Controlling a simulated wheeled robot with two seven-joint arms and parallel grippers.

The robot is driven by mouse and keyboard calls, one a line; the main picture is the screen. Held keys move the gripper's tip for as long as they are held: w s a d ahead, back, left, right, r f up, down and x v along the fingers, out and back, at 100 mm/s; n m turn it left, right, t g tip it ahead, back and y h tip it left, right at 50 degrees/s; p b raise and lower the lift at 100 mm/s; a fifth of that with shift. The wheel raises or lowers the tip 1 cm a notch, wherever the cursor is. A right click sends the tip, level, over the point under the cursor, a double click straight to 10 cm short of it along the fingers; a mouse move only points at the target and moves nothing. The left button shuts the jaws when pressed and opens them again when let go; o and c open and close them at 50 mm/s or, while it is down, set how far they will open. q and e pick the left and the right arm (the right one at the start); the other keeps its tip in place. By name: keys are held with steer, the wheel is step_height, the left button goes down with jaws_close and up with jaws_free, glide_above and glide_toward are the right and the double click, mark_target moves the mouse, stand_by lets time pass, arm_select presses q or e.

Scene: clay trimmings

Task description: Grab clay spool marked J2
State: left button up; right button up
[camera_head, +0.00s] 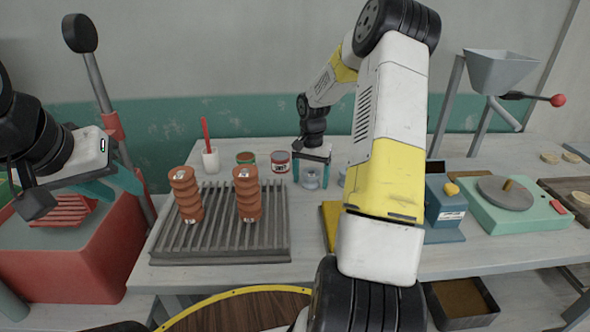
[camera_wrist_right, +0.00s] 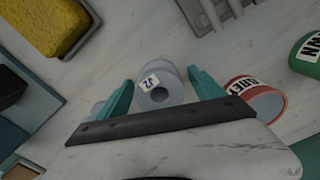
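A small grey spool (camera_wrist_right: 168,78) with a white label (camera_wrist_right: 149,82) stands on the table in the right wrist view. The label is turned and appears to read J2. My right gripper (camera_wrist_right: 160,78) is open, with one teal finger on each side of this spool and a narrow gap visible at both sides. In the head view, the spool (camera_head: 311,180) shows below my right gripper (camera_head: 312,172). My left gripper (camera_head: 112,186) is open and empty, above the red stand at the left.
Two orange clay spools (camera_head: 247,205) (camera_head: 186,203) stand on a slatted grey rack (camera_head: 220,256). A red-labelled can (camera_head: 280,162) and a green can (camera_head: 245,158) stand near my right gripper. A yellow sponge-like block (camera_wrist_right: 50,25) lies at upper left in the wrist view.

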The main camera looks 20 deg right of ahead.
steer(key=shift+r, duration=0.1)
steer(key=c, duration=1.6)
